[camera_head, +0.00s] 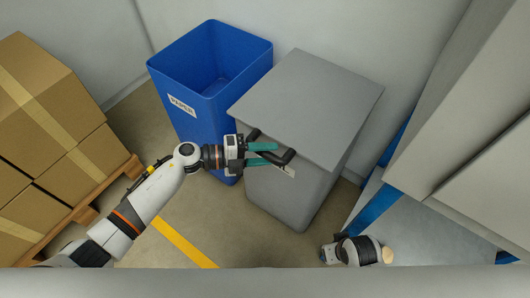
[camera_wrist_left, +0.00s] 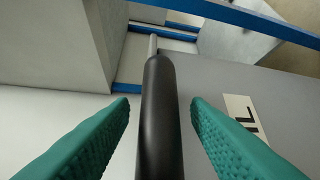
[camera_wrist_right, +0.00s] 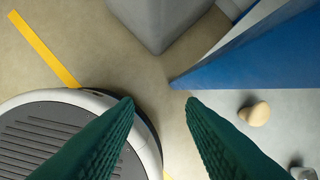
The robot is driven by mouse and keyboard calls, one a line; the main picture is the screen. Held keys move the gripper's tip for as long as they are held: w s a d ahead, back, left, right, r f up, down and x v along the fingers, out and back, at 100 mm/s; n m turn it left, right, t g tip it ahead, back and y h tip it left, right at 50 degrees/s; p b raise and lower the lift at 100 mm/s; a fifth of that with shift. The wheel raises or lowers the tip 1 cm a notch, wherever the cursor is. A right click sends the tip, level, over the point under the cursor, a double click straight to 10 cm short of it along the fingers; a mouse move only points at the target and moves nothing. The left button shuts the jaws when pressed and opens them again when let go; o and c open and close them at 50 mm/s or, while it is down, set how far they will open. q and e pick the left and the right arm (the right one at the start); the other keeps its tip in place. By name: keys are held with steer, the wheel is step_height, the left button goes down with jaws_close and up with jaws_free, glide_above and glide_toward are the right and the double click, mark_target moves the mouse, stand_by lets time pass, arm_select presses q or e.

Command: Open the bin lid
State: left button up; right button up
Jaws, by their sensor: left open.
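The grey bin (camera_head: 295,200) stands in the middle of the head view. Its flat grey lid (camera_head: 310,95) lies shut on top. A black bar handle (camera_head: 287,158) sits at the lid's front edge; it also shows in the left wrist view (camera_wrist_left: 160,120). My left gripper (camera_head: 276,152) is open at the handle. Its green fingers lie on either side of the bar, with gaps visible on both sides in the left wrist view. My right gripper (camera_wrist_right: 160,102) is open and empty, low above the floor, away from the lid.
An open blue bin (camera_head: 205,115) stands close to the left of the grey bin. Cardboard boxes (camera_head: 50,110) on a wooden pallet (camera_head: 105,195) stand at the far left. A grey cabinet-like block (camera_head: 465,120) is at the right. A yellow floor line (camera_head: 185,243) runs in front.

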arm_select(q)
jaws_close()
steer(key=shift+r, duration=0.15)
